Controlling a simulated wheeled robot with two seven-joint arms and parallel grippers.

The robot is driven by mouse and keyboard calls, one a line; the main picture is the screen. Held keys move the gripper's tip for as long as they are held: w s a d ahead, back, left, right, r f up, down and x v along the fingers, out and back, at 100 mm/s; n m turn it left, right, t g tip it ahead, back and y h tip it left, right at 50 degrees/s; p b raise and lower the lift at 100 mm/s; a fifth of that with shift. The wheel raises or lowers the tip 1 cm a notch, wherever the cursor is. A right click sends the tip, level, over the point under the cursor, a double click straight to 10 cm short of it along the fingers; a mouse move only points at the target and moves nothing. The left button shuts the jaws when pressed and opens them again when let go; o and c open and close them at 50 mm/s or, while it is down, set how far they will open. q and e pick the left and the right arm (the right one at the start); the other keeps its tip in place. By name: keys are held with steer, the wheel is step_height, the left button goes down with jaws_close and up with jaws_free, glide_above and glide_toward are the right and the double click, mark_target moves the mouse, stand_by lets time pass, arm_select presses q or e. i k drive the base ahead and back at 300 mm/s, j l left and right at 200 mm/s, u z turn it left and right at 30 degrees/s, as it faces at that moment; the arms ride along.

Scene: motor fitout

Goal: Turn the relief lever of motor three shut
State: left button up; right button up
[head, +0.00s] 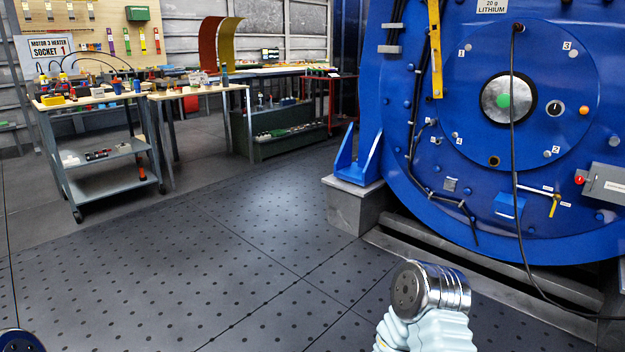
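The big blue motor (470,190) fills the right of the head view. A longer yellow bar (435,50) stands almost upright on the upper left face. Neither of my grippers is in view; only a pale and chrome link of my arm shows at the bottom.
A black cable (513,120) hangs down the motor's front to the floor. A grey box (605,184) with a red button sits right of the small lever. The floor between is clear.

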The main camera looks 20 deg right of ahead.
mark_target(556, 199)
steer(key=i+l+z, duration=0.15)
steer(key=z, duration=0.25)
steer(key=i+z, duration=0.55)
steer(key=z, duration=0.25)
steer(key=i+z, duration=0.2)
steer(key=z, duration=0.2)
steer(key=i+j+z, duration=0.2)
steer(key=z, duration=0.25)
